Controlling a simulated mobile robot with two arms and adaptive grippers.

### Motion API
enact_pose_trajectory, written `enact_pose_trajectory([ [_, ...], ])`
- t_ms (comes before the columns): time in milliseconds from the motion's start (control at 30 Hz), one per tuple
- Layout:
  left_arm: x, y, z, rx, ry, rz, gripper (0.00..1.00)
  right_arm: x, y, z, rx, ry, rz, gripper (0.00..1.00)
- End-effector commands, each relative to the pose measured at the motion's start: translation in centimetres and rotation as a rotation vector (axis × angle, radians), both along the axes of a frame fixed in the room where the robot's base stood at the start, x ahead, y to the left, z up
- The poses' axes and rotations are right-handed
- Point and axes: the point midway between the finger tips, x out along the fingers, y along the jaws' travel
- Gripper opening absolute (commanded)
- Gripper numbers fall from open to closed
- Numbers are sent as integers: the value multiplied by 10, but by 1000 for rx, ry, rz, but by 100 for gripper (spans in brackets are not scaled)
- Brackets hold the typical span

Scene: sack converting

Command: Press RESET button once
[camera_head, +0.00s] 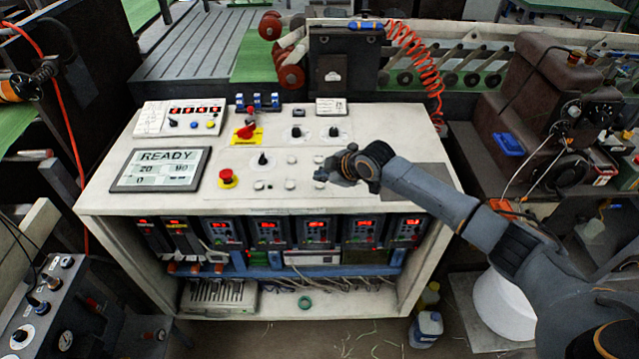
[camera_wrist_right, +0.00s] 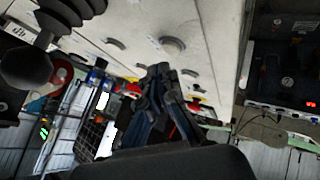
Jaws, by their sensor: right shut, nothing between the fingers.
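The white control panel (camera_head: 240,196) fills the middle of the head view. It carries several small pale round buttons, among them one at the centre (camera_head: 291,184) and one to its left (camera_head: 259,185). Their labels are too small to read, so I cannot tell which is RESET. My right gripper (camera_head: 322,174) is shut and empty over the right part of the panel and hides part of it. In the right wrist view its shut fingertips (camera_wrist_right: 158,72) are close to a round grey button (camera_wrist_right: 172,46); I cannot tell whether they touch. My left gripper is not in view.
A display (camera_head: 160,169) reads READY. A red mushroom button (camera_head: 226,177) on yellow and a red rotary switch (camera_head: 247,131) stand up from the panel. Black knobs (camera_head: 263,158) stand nearby. A dark machine (camera_head: 545,95) is at the right.

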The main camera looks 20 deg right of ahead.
Motion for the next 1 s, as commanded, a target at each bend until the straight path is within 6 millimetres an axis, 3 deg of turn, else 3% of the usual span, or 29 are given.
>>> enact_pose_trajectory([
  [433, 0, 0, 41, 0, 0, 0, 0, 0, 0, 47, 1, -1, 0, 0],
  [1000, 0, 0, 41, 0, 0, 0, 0, 0, 0, 47, 0, -1, -1, 0],
])
